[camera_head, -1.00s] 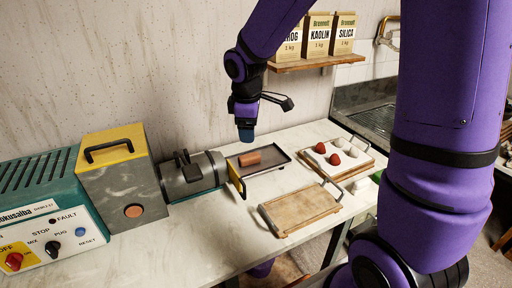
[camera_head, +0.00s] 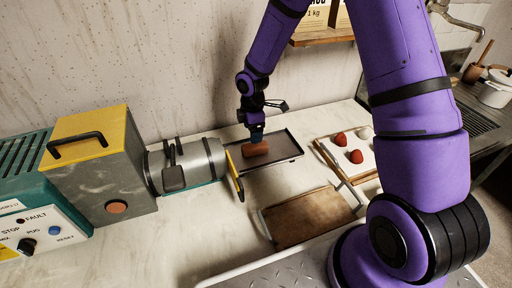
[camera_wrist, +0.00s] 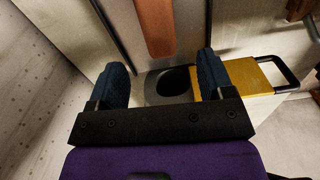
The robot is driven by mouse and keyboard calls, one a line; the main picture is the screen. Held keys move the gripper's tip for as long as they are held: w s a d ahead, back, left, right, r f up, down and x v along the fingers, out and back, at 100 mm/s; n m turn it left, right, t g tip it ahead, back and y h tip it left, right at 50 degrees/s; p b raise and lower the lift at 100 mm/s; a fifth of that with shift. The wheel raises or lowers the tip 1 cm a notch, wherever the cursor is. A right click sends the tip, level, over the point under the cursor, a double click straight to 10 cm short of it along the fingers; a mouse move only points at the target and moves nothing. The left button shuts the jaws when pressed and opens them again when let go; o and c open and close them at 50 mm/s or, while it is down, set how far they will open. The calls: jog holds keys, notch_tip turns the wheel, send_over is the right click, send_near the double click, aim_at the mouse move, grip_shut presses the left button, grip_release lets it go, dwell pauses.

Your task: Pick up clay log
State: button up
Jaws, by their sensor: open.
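The clay log (camera_head: 255,149) is a short reddish-brown cylinder lying on a dark metal tray (camera_head: 284,152) beside the grey machine's outlet. In the wrist view the log (camera_wrist: 156,24) shows at the top centre, beyond the fingertips and between their lines. My gripper (camera_head: 257,134) is just above the log in the head view. In the wrist view my gripper (camera_wrist: 163,75) has its two blue fingers wide apart with nothing between them. In the head view the fingers overlap the log's upper edge, so I cannot tell whether they touch it.
The pug mill's barrel (camera_head: 199,163) and yellow plate (camera_head: 234,176) stand left of the tray. A wooden board with handles (camera_head: 306,216) lies in front. A shelf (camera_head: 322,37) hangs above.

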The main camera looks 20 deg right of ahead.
aim_at(255, 149)
jog(key=shift+d+f, duration=0.2)
jog(key=shift+f, duration=1.7)
jog(key=shift+d+f, duration=0.15)
jog(key=shift+f, duration=1.7)
jog(key=shift+c, duration=0.4)
jog(key=c, duration=1.1)
